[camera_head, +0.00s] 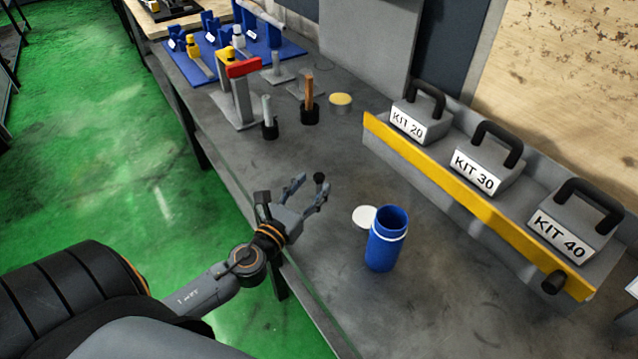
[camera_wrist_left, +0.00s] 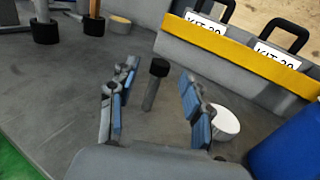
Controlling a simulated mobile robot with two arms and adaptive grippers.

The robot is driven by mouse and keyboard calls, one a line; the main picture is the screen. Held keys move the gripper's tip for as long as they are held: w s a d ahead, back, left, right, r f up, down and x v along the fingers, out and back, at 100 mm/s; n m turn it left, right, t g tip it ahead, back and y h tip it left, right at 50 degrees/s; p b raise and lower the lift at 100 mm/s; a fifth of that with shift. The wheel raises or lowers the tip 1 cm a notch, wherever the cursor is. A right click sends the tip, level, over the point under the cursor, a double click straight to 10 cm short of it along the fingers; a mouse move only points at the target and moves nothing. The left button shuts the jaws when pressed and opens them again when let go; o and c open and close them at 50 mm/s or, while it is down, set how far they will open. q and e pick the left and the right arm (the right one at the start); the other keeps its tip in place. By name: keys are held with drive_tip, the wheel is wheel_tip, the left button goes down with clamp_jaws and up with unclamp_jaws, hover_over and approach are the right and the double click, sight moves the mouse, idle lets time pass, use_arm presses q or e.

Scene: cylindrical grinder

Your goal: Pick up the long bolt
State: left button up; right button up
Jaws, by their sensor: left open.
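In the left wrist view the gripper (camera_wrist_left: 158,82) holds nothing. In the head view a finger hides most of the shank. My right gripper is not in view.
A blue jar (camera_head: 382,250) and a white lid (camera_head: 364,217) stand to the right of the gripper. A grey rack with a yellow front edge (camera_head: 465,200) holds KIT boxes. A grey rod (camera_head: 267,112) and a copper-coloured rod (camera_head: 309,92) stand in black bases farther back.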

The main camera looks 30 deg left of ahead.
sight(316, 182)
use_arm(q)
drive_tip(key=w, duration=0.4)
drive_tip(key=shift+a+f+p, duration=0.1)
drive_tip(key=shift+f+p, duration=0.15)
drive_tip(key=shift+p, duration=0.1)
drive_tip(key=shift+c, duration=0.2)
clamp_jaws()
drive_tip(key=shift+r, duration=0.1)
